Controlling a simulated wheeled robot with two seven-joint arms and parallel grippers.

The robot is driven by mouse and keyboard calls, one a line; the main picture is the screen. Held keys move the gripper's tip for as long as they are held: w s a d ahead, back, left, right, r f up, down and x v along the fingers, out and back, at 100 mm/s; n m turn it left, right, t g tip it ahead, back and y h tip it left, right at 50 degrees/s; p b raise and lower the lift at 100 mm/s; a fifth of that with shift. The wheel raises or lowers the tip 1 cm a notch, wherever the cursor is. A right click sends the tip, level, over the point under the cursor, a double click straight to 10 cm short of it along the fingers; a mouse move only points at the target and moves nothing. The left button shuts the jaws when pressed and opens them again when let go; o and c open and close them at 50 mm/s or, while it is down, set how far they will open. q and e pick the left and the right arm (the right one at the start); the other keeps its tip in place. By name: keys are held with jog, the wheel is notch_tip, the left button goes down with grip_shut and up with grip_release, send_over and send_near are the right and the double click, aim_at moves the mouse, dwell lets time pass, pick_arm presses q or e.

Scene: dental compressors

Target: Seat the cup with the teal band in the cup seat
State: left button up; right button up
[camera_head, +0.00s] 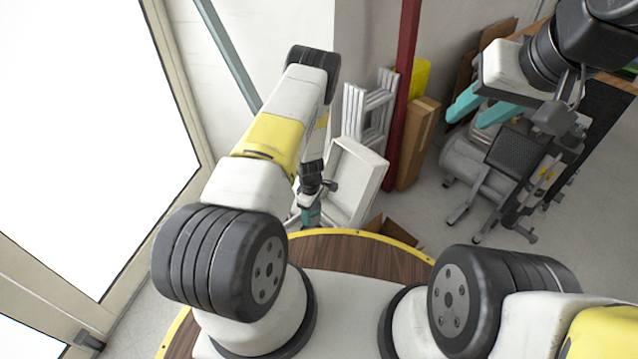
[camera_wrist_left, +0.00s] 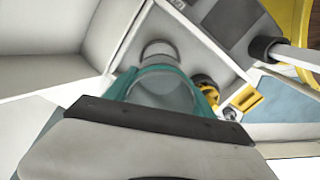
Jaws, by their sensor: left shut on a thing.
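My left gripper (camera_head: 311,217) reaches down beside a white tray-like part in the head view. In the left wrist view its teal fingers (camera_wrist_left: 164,96) are shut on a grey cup (camera_wrist_left: 165,90), which I see from above into its open mouth. A teal edge shows along the cup's far side; I cannot tell whether it is the band or a finger. A pale round ring (camera_wrist_left: 158,49), perhaps the cup seat, lies just beyond the cup. I cannot tell whether they touch.
The white tray-like part (camera_head: 362,170) stands close beside my left gripper. A yellow-and-black knob (camera_wrist_left: 206,86) is right of the cup.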

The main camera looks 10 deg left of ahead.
pick_arm(q)
jog(key=shift+f, duration=3)
jog(key=shift+f, duration=0.15)
jog(key=shift+f, duration=1.45)
jog(key=shift+s+f, duration=0.15)
jog(key=shift+f, duration=0.35)
jog(key=o, duration=1.5)
jog(key=shift+c, duration=0.2)
jog(key=shift+r, duration=4.3)
